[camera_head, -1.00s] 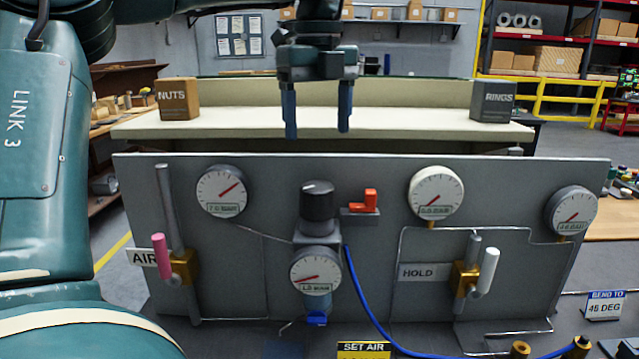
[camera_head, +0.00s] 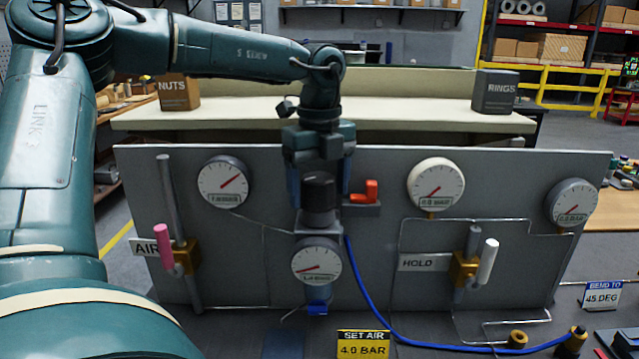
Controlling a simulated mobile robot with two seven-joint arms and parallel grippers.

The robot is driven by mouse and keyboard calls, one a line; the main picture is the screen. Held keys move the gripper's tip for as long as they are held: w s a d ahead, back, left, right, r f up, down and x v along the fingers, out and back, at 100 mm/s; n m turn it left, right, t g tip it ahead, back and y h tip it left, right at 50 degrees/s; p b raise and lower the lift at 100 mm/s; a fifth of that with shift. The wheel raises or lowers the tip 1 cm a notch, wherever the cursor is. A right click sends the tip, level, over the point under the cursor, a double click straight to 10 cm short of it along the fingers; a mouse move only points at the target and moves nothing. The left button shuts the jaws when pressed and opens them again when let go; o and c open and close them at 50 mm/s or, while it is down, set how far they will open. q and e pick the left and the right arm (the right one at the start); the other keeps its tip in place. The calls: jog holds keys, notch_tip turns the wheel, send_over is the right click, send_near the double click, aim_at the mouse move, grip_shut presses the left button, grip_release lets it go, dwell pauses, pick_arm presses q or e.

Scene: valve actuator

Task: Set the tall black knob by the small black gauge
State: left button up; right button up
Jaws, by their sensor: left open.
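The tall black knob (camera_head: 319,198) stands upright at the middle of the grey panel, on top of a grey regulator body. The small gauge (camera_head: 317,261) sits just below it, with a white face and its red needle toward the lower left. My left gripper (camera_head: 320,190) comes down from above. Its fingers are at the knob, one on the left side and one at the right, partly hidden behind it. The jaws are open; I cannot tell whether they touch the knob. A yellow and black sign (camera_head: 363,344) reads SET AIR 4.0 BAR. My right gripper is not in view.
A red lever (camera_head: 364,192) sits close right of the knob. More gauges (camera_head: 436,184) are on the panel (camera_head: 240,260). A pink-handled AIR valve (camera_head: 163,246) is left, a white-handled HOLD valve (camera_head: 487,261) right. A blue hose (camera_head: 375,315) runs down from the regulator.

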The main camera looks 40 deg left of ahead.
pick_arm(q)
jog(key=shift+f, duration=0.15)
jog(key=shift+c, duration=0.4)
jog(key=c, duration=0.9)
jog(key=shift+m, duration=0.3)
jog(key=m+b, duration=0.1)
jog(key=m, duration=0.1)
jog(key=shift+m, duration=0.4)
jog(key=shift+s+m+b, duration=0.15)
jog(key=shift+m+b, duration=0.3)
jog(key=shift+m, duration=1.75)
